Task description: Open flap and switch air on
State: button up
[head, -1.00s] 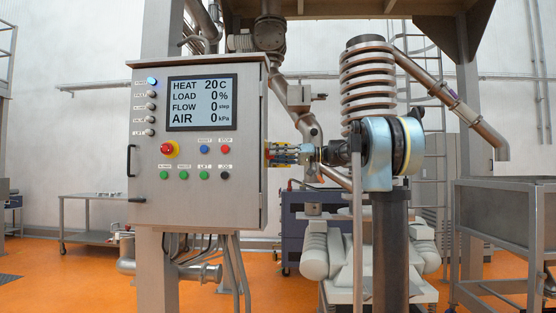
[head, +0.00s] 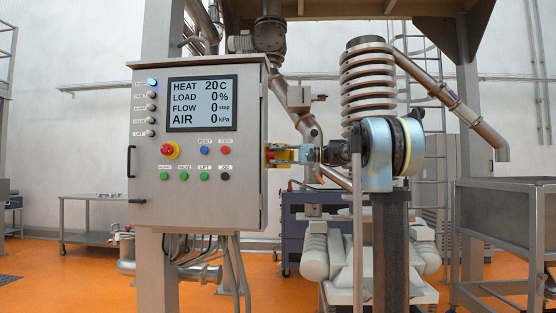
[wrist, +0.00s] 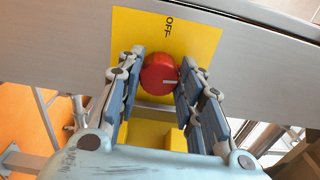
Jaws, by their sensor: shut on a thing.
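The grey control cabinet (head: 215,218) fills the left of the head view. On its right side, in the wrist view, a red knob (wrist: 157,72) with a white mark sits on a yellow plate (wrist: 200,35) labelled OFF. The white mark points right in the picture, away from the OFF label. My gripper (wrist: 161,75) is shut on the red knob, one finger on each side. In the head view my gripper (head: 305,154) reaches the cabinet's right side. A yellow piece (wrist: 150,132) shows below the knob between my fingers; it looks like the flap, standing open.
The cabinet screen (head: 202,103) reads AIR 0 kPa. A rotary switch (head: 170,150) and several buttons are on the front. A pipe coil (head: 367,85) stands behind my arm. A metal bin (head: 505,225) is at right, a low table (head: 92,205) at left.

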jog(key=shift+w+m, duration=0.15)
jog(key=shift+m, duration=0.75)
jog(key=o, duration=1.1)
jog(key=shift+f, duration=0.1)
jog(key=shift+c, duration=0.2)
jog(key=d, duration=1.2)
